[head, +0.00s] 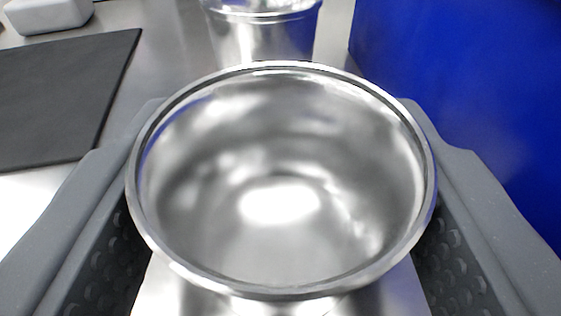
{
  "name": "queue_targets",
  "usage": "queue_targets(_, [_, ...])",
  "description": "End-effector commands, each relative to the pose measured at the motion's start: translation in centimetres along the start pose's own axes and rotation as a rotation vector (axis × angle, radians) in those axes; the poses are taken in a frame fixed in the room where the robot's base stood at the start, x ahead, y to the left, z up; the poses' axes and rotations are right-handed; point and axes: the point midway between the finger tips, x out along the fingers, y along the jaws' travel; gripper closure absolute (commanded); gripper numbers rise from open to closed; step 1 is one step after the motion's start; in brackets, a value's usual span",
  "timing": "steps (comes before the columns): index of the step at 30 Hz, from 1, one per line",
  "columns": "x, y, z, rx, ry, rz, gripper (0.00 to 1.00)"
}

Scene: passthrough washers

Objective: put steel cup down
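The steel cup (280,190) fills the middle of the head view, upright, with its round open mouth facing the camera. It looks empty, with bright reflections on its inner wall. My gripper (281,130) has one grey finger on each side of the cup, and both fingers lie against its sides. The gripper is shut on the cup. The cup's underside is hidden, so I cannot tell whether it touches the steel surface below.
A second shiny metal vessel (262,38) stands just behind the cup. A black mat (60,95) lies on the steel counter (172,65) at left. A white block-like object (48,14) is at the top left. A blue wall or panel (470,90) rises close on the right.

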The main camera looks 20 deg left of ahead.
Motion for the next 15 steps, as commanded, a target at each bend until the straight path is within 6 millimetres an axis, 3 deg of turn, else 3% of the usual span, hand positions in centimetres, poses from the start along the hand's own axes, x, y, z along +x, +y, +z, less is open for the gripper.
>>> queue_targets(4, [0.05, 0.00, 0.35, 0.000, 0.000, 0.000, 0.73])
queue_targets(5, [0.05, 0.00, 0.38, 0.000, 0.000, 0.000, 0.44])
queue_targets(7, [0.05, 0.00, 0.31, 0.000, 0.000, 0.000, 0.25])
queue_targets(15, [0.04, -0.01, 0.31, 0.000, 0.001, 0.000, 0.25])
